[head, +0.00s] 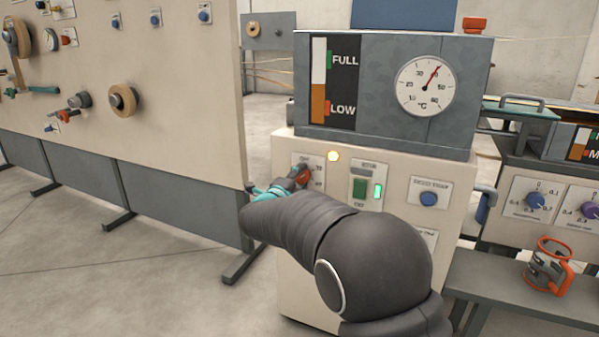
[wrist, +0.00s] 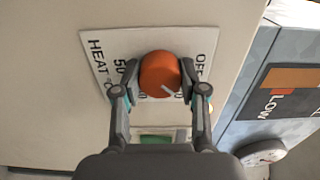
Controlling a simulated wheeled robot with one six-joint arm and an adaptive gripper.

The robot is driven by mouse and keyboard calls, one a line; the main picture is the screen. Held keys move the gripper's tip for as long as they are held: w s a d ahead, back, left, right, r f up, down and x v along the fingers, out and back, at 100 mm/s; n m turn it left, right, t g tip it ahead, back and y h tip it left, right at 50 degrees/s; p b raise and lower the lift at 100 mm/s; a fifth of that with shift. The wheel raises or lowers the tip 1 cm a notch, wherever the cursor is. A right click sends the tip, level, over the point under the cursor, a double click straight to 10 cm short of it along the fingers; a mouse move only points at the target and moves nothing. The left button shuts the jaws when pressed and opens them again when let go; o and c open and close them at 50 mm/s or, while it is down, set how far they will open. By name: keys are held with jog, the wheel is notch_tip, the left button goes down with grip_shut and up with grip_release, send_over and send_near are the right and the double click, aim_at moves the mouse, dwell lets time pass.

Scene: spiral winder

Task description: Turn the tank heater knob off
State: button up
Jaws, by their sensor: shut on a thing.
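The orange round heater knob (wrist: 160,73) sits on a white plate (wrist: 97,45) marked HEAT, 50 and OFF in the wrist view. My gripper (wrist: 160,78) is shut on the knob, one dark finger on each side. A pale pointer line on the knob's face points to the lower right of the wrist view, not straight at the OFF word. Some plate markings are hidden by the fingers. In the head view the knob (head: 303,175) shows at my gripper's tip, on the cream cabinet's upper left.
A lit amber lamp (head: 333,156) is right of the knob. A green switch (head: 360,187), a lit green lamp (head: 378,191) and a blue button (head: 428,199) are further right. The grey tank (head: 385,130) with a dial gauge (head: 425,86) stands above.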

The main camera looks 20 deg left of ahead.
jog(key=n+p, duration=0.3)
jog(key=n, duration=0.2)
jog(key=shift+r+p, duration=0.1)
jog(key=shift+p, duration=0.25)
jog(key=shift+n+p, duration=0.95)
jog(key=shift+n, duration=0.85)
jog(key=o, duration=1.1)
jog(key=shift+o, duration=0.2)
jog(key=s+a, duration=0.1)
jog(key=s, duration=1.1)
jog(key=shift+f, duration=0.2)
